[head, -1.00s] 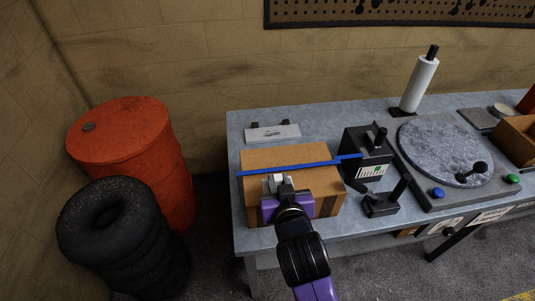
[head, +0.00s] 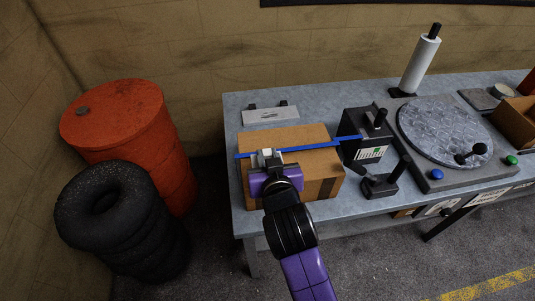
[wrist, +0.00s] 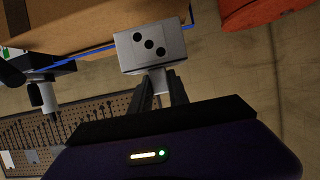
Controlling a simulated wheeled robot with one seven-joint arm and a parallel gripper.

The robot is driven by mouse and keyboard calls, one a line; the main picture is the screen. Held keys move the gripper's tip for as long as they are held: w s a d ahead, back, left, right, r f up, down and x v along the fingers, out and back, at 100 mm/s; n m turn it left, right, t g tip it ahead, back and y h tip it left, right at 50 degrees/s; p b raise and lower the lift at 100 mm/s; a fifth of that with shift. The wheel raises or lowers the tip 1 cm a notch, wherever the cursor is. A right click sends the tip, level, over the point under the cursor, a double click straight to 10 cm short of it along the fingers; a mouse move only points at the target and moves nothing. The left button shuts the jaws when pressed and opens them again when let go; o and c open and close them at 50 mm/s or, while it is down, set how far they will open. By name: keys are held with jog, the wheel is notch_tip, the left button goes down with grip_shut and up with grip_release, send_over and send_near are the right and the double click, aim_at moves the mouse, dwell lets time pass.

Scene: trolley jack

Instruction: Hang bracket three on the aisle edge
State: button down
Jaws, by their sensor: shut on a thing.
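My gripper (head: 267,163) is shut on a small pale grey bracket (head: 269,155). In the wrist view the bracket (wrist: 152,47) shows three black dots on its face, and the dark fingers (wrist: 160,88) grip it from below in the picture. The bracket is at the bar's left part. The blue bar (wrist: 98,51) passes close by the bracket in the wrist view; I cannot tell whether they touch.
The box stands on a grey workbench (head: 233,207). A grey plate (head: 270,115) lies behind it. To the right are a black box with a label (head: 369,153), a black lever (head: 385,184) and a round turntable (head: 440,130). A red drum (head: 120,120) and stacked tires (head: 110,220) stand left.

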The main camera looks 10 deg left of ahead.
jog(key=shift+f+b, duration=2.65)
jog(key=shift+f, duration=1.35)
jog(key=shift+f, duration=0.2)
jog(key=c, duration=1.2)
grip_release()
jog(key=shift+o, duration=0.2)
